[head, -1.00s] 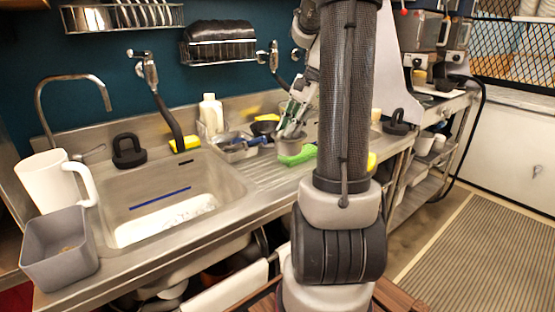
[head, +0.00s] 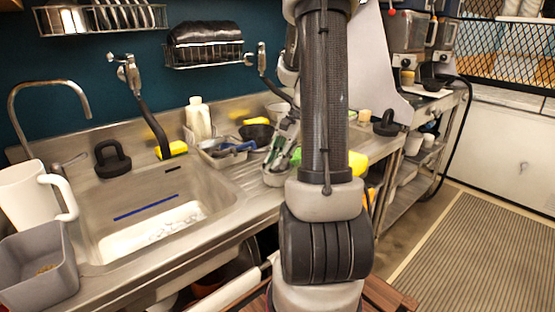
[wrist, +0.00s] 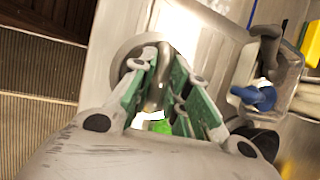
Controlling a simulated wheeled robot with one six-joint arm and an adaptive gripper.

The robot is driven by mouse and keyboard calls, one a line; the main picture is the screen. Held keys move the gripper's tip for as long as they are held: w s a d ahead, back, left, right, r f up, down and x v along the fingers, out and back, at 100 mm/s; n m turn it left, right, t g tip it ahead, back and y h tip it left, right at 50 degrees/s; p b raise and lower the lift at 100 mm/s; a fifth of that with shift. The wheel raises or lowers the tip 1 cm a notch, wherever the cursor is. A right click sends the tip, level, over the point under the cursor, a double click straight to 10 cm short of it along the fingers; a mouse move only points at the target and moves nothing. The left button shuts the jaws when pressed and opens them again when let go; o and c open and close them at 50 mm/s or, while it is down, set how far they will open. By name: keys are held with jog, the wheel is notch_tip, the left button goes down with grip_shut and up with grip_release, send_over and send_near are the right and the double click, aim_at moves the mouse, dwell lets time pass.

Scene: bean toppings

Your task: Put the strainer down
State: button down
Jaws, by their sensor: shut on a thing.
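The strainer (wrist: 128,62) shows in the wrist view as a round grey metal rim, with a curved metal handle between my fingers. My gripper (wrist: 164,70), with green-lined fingers, is shut on that handle. In the head view, my gripper (head: 284,150) is partly hidden behind my arm, at the right part of the steel counter (head: 240,180). A small grey cup-shaped body (head: 275,179), seemingly the strainer, is just below the fingers. I cannot tell whether it touches the counter.
A tray with blue-handled tools (head: 228,150) and a dark bowl (head: 257,132) are left of and behind my gripper. The sink (head: 150,205) is farther left, with a white mug (head: 28,195) and grey bin (head: 40,268) beyond. The drainboard between is mostly clear.

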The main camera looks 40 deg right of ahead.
jog(key=c, duration=1.4)
grip_release()
jog(key=shift+f, duration=0.15)
jog(key=v, duration=1.2)
jog(key=shift+s+a+r+n+t+h, duration=0.35)
jog(key=shift+s+a+r+n+h, duration=0.35)
jog(key=shift+s+a+n, duration=1.8)
jog(key=shift+s+a+r+n+t+h, duration=0.4)
jog(key=shift+s+a+n+h, duration=0.8)
jog(key=shift+a+n, duration=2.3)
jog(key=shift+s+a+r+n+t+h, duration=0.35)
jog(key=shift+s+a+r+n+h, duration=0.2)
jog(key=shift+s+a+n, duration=2.1)
jog(key=shift+o, duration=0.3)
jog(key=shift+w+a, duration=0.4)
jog(key=shift+a, duration=0.1)
